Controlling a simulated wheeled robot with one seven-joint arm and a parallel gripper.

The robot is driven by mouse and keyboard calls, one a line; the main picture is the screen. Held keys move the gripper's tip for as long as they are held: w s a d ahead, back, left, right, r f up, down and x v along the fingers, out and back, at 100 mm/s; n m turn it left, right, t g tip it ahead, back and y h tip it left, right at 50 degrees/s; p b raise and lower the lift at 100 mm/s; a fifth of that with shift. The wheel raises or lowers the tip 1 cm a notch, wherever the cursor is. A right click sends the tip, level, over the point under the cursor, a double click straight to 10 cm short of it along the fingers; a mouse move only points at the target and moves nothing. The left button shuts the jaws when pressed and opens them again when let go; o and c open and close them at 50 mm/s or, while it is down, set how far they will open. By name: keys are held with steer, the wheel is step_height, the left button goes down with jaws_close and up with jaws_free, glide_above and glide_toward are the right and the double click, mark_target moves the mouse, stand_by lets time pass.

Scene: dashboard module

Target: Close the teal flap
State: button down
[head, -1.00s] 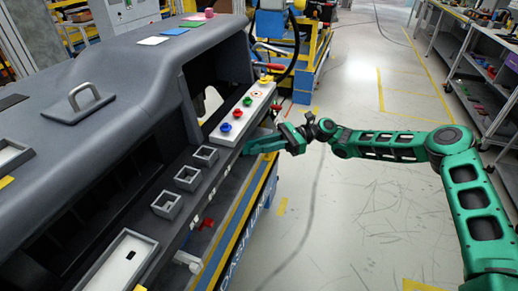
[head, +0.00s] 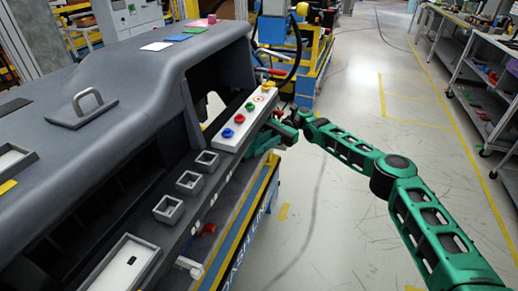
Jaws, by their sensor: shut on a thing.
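The teal flap (head: 262,143) is on the front side of the dashboard module, below the white button panel. It slants up to the right, toward my gripper. My gripper (head: 284,129) is at the flap's outer right end and is shut on it. The fingertips are small and partly hidden, so the exact grip on the edge is unclear.
The white panel (head: 246,117) with coloured buttons lies just above the flap. Several square grey sockets (head: 189,182) and a red handle (head: 208,229) are nearer along the front. A yellow and blue rail (head: 236,233) runs below.

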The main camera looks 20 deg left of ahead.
steer(key=shift+w+f+h, duration=0.1)
steer(key=shift+f+h, duration=0.05)
steer(key=shift+h, duration=0.15)
stand_by(0.4)
steer(key=c, duration=1.6)
jaws_free()
steer(key=shift+c, duration=0.2)
